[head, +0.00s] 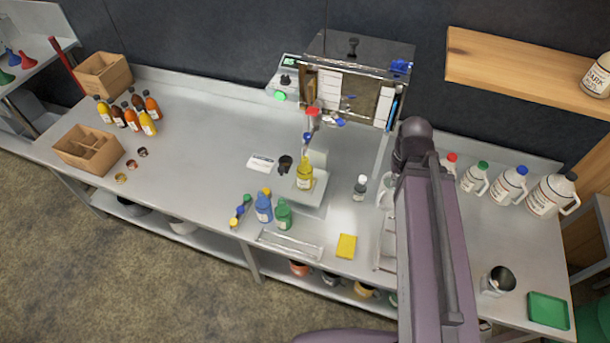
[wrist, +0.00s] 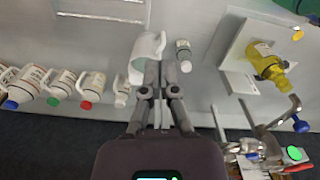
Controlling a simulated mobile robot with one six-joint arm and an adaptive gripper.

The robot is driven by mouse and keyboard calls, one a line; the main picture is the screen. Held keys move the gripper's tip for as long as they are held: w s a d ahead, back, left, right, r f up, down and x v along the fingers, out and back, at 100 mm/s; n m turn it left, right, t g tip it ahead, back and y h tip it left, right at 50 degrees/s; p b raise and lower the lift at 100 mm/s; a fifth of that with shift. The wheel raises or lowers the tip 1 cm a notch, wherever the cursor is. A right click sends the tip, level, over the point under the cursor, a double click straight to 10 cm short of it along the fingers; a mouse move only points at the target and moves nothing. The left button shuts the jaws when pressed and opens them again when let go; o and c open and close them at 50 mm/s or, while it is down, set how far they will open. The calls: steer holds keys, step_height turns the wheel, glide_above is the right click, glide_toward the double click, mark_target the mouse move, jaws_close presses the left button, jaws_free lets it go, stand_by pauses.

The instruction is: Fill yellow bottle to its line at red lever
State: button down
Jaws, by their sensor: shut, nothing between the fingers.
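The yellow bottle (head: 305,178) stands upright on a pale square platform (head: 312,198) in front of the evaporator. In the wrist view the bottle (wrist: 266,64) is at the upper right, apart from my gripper. Its fill line and liquid level are too small to make out. The red lever (head: 312,112) is on the evaporator's front, above and behind the bottle, near blue-handled parts. My gripper (wrist: 161,68) is shut and empty, beside a white handled vessel (wrist: 147,48); I cannot tell whether they touch. In the head view my arm hides the gripper.
Blue (head: 263,208) and green (head: 283,214) bottles stand left of the platform. Several white jugs (head: 509,184) line the right back. A yellow sponge (head: 346,246) lies at the front. The table's left middle is mostly clear.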

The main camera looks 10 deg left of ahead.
step_height(320, 180, up, 20)
steer(key=n+p, duration=1.6)
steer(key=p, duration=0.4)
glide_above(311, 111)
steer(key=shift+r, duration=0.2)
steer(key=shift+d+f, duration=0.1)
steer(key=shift+f, duration=0.05)
step_height(311, 111, down, 14)
steer(key=b, duration=1.3)
steer(key=shift+b, duration=0.3)
steer(key=shift+s, duration=0.1)
